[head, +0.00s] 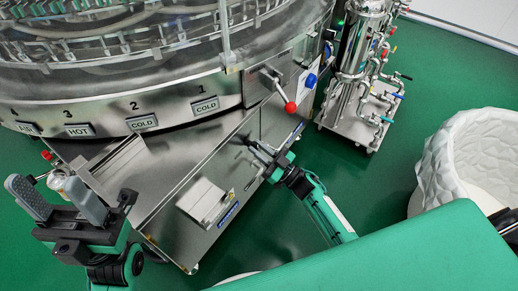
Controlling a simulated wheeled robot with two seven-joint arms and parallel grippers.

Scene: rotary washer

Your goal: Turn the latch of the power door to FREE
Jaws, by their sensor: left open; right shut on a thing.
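My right gripper (257,151) is at the steel lower cabinet (240,178) of the washer, with its arm coming up from the lower right. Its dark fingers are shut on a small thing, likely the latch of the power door. The gripper hides most of the latch, so I cannot read its position or any FREE mark. My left gripper (66,206) is at the lower left, open and empty, with its grey fingers spread apart and away from the cabinet.
A lever with a red ball (290,107) and a blue knob (311,80) stick out above my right gripper. A steel box (203,202) juts from the cabinet. A pipe and valve unit (360,75) stands at the back right, and a white tub (478,160) at the right.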

